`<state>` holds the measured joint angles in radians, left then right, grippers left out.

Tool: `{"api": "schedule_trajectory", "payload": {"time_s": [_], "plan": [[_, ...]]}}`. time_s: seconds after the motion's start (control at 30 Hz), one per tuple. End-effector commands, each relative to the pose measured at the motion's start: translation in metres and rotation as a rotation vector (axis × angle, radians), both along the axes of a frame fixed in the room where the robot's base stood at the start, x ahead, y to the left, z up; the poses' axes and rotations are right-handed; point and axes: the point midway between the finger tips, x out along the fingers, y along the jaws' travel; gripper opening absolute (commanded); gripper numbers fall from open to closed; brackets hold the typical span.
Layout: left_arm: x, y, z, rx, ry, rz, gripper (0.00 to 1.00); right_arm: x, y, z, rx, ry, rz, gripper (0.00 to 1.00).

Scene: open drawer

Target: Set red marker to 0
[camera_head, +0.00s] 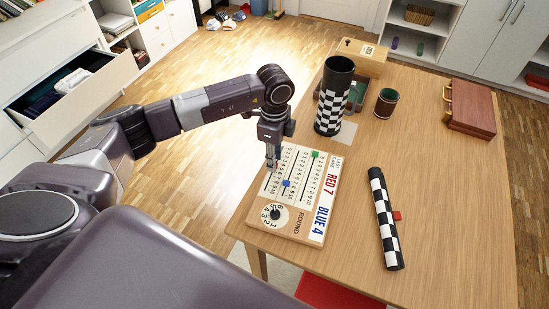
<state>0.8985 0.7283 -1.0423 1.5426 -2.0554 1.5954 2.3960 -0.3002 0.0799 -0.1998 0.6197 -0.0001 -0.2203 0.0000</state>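The wooden scoreboard (272,229) lies at the table's left edge, with number columns, slots, a round dial (270,215) and a printed strip reading RED 7, BLUE 4. A blue marker (287,183) sits in the middle slot and a green marker (315,154) near the top of the right slot. My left gripper (272,164) points down over the upper part of the left slot. Its fingertips look close together, but I cannot tell whether they hold anything. The red marker is not clearly visible; the fingers cover part of the left slot. My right gripper is out of view.
A tall checkered cup (334,96) stands just behind the board, beside a small dark cup (386,103) and a wooden box (361,58). A checkered roll (383,218) lies to the right. A brown case (469,108) is at the far right. The table's right front is clear.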

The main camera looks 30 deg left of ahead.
Motion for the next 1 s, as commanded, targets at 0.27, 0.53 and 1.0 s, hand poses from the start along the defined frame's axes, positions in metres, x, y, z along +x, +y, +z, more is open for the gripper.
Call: {"api": "schedule_trajectory", "payload": {"time_s": [0.27, 0.53, 1.0], "plan": [[0.0000, -0.0004, -0.0100, 0.000, -0.001, -0.003, 0.26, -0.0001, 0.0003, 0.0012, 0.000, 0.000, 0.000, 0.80], [-0.0001, -0.0006, -0.0098, -0.001, -0.001, -0.003, 0.10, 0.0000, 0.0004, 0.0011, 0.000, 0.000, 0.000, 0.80], [0.0004, -0.0007, -0.0095, -0.001, -0.001, -0.003, 0.00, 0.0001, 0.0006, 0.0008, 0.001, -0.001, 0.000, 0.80]]}}
